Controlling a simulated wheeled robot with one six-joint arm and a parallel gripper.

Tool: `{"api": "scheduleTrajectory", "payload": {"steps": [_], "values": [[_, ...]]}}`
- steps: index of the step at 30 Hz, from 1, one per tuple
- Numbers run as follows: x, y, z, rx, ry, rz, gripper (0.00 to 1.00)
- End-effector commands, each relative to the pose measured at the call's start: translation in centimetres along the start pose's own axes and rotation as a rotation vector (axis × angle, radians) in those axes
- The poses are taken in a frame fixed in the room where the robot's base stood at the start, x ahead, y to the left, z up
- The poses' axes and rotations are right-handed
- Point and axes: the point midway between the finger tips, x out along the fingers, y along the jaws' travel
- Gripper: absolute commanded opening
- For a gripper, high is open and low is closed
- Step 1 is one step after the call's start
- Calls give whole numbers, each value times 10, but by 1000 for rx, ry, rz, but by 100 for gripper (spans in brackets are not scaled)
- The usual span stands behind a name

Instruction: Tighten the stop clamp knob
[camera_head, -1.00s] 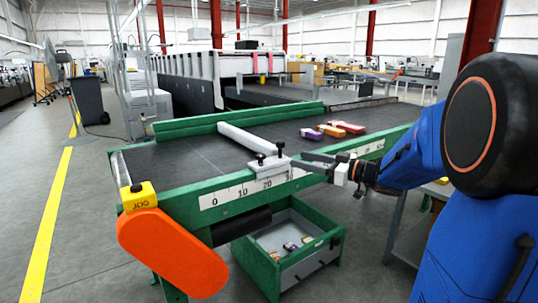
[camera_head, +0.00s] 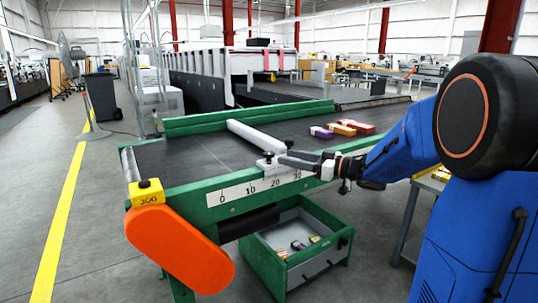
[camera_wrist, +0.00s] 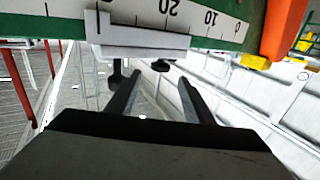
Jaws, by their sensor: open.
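The stop clamp (camera_head: 270,165) is a white block at the front rail of the conveyor, at the end of a long white stop bar (camera_head: 252,133). A black knob (camera_head: 267,155) stands on it; a second dark knob by the bar's end is partly hidden by my fingers. My gripper (camera_head: 284,159) is open and reaches in from the right, close to the clamp. In the wrist view, the clamp (camera_wrist: 140,42) is at the top, with a small dark knob (camera_wrist: 160,66) between and beyond my fingertips (camera_wrist: 160,78). A longer dark knob (camera_wrist: 115,74) is left of the fingers. Contact cannot be told.
A numbered scale (camera_head: 240,192) runs along the green rail. Several cartons (camera_head: 345,129) lie on the dark belt. An orange guard (camera_head: 180,250) and yellow JOG box (camera_head: 146,193) are at the near left end. A green bin (camera_head: 268,270) stands below.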

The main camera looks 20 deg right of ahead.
Motion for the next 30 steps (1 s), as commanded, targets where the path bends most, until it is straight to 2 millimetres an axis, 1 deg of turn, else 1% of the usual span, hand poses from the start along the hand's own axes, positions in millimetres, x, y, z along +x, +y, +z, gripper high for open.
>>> {"api": "scheduleTrajectory", "payload": {"steps": [1,9,15,21,29,30], "values": [[9,-1,0,0,0,-4,47],[50,-1,0,0,1,-4,47],[74,0,0,0,0,-2,47],[84,0,0,-1,0,-1,47],[85,0,0,-1,0,0,47],[85,0,0,-1,0,0,45]]}}
